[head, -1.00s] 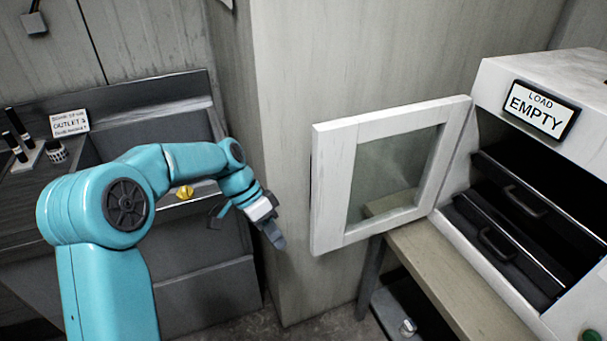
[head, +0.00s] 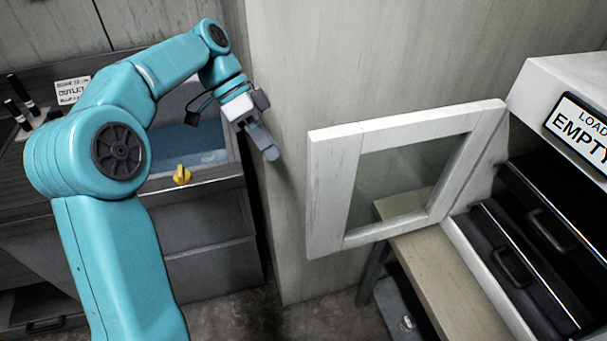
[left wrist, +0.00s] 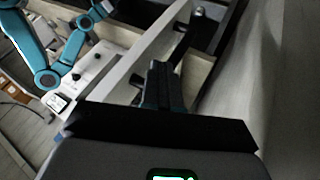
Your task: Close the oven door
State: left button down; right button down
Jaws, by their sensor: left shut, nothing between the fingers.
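The oven door (head: 333,190), a white frame around a glass pane, stands wide open in the head view. Its right edge meets the white oven (head: 560,75), whose front shows black drawers (head: 545,235) with handles. My left gripper (head: 263,140) is shut and empty, left of the door's free edge and near its top in the picture, with a visible gap between them. Its dark fingers also show in the left wrist view (left wrist: 162,85). My right gripper is not seen in the head view.
A wooden bench (head: 440,285) runs below the door and oven. A pale wall column (head: 290,225) stands behind my left gripper. A dark cabinet with a yellow knob (head: 181,175) is at left. An "EMPTY" sign (head: 580,128) is on the oven.

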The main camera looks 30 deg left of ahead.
pick_arm(q)
jog(key=x, duration=1)
jog(key=shift+w+d, duration=0.25)
jog(key=shift+d, duration=0.05)
